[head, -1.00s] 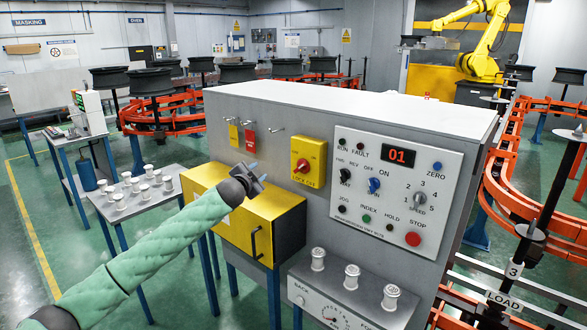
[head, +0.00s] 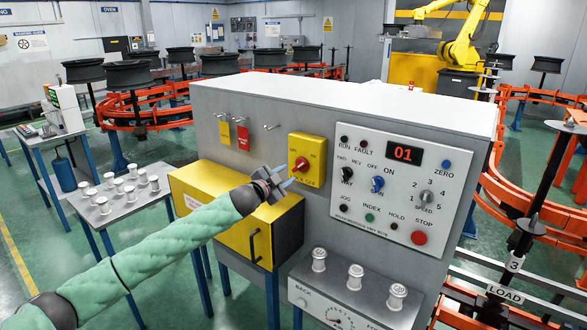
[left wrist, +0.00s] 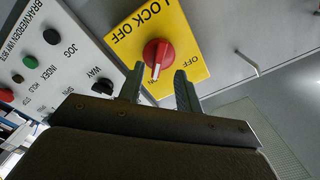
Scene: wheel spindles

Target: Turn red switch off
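The red rotary switch (head: 301,164) is on a yellow plate (head: 312,146) on the front of the grey cabinet. In the left wrist view the red switch (left wrist: 158,54) is seen close up, its white-marked handle pointing toward my gripper. The plate there reads LOCK OFF and OFF, upside down. My left gripper (head: 284,176) is just in front of the switch, at its lower left in the head view. In the left wrist view its two fingers (left wrist: 159,72) are apart, with the handle's end between the tips. I cannot tell whether they touch it. My right gripper is not in view.
A control panel (head: 395,217) with knobs and buttons is right of the switch. A yellow box (head: 235,217) with a black handle juts out below left. White spindles stand on a ledge (head: 332,302) below. Tags hang on hooks at upper left.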

